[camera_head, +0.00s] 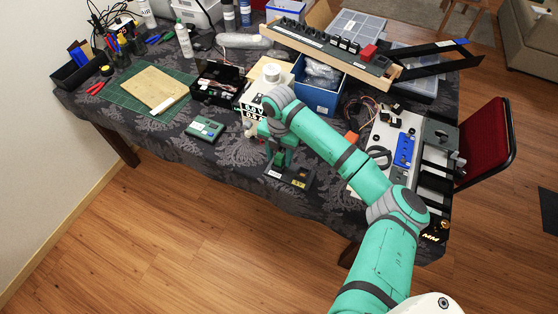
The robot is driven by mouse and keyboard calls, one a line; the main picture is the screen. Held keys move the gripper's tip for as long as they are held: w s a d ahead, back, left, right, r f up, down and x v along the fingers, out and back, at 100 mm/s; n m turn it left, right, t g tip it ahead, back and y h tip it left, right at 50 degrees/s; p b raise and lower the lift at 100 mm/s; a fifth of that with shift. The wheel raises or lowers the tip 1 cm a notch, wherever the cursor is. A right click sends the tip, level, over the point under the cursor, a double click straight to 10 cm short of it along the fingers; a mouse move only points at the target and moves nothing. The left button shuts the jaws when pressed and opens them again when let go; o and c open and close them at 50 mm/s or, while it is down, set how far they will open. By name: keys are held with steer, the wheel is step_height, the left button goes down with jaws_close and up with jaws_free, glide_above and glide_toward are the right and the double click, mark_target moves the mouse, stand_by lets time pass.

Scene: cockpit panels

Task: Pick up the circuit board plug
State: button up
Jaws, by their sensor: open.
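No part is clearly readable as the circuit board plug in this small view. A small green and black piece with a yellow label (298,178) lies near the table's front edge and may be it. My teal arm reaches in from the lower right, and its end with my gripper (279,157) is above or beside that piece. My gripper is open. The fingertips are small and partly hidden, so I cannot tell whether they touch the piece.
A blue bin (316,98) and an open black case (217,84) stand behind. A panel with a blue part (404,150) is at right. Bare cloth lies around the teal box.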

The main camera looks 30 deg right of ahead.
mark_target(279, 156)
steer(key=shift+c, duration=0.6)
jaws_close()
steer(key=shift+r, duration=0.1)
steer(key=shift+r, duration=0.5)
step_height(279, 156, up, 2)
steer(key=shift+r, duration=0.1)
steer(key=s+a+r, duration=0.2)
steer(key=s+r, duration=0.3)
steer(key=s, duration=0.1)
steer(key=s+a+r, duration=0.3)
steer(key=s+r, duration=0.1)
steer(key=s, duration=0.3)
steer(key=shift+a+r, duration=0.25)
steer(key=shift+r, duration=0.1)
